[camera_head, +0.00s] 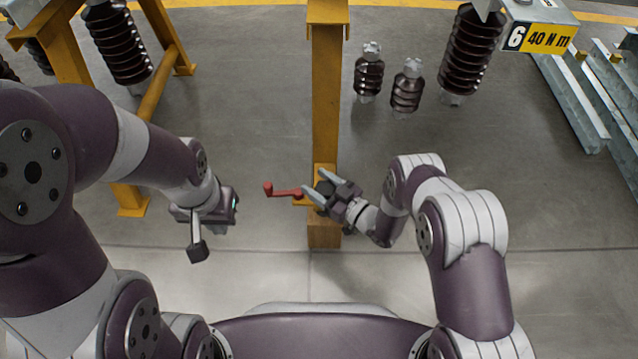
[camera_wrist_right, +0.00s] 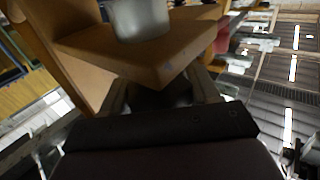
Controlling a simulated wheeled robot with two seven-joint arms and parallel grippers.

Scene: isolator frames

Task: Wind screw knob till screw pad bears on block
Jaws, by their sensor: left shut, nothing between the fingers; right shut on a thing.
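My right gripper (camera_head: 317,186) is at the yellow post. It also shows in the right wrist view (camera_wrist_right: 163,88), with its grey fingers on both sides of a dark part, which I take to be the screw knob (camera_wrist_right: 160,97), under a tan plate (camera_wrist_right: 150,58). A grey metal cylinder (camera_wrist_right: 137,18) stands on that plate. My left gripper (camera_head: 198,250) is shut and empty, left of the post.
A red crank handle (camera_head: 282,191) sticks out left of the right fingers. The yellow post (camera_head: 326,90) rises behind them. Brown ribbed insulators (camera_head: 368,75) and grey steel beams (camera_head: 572,105) are at the back. A "6 40 N m" sign (camera_head: 540,38) is top right.

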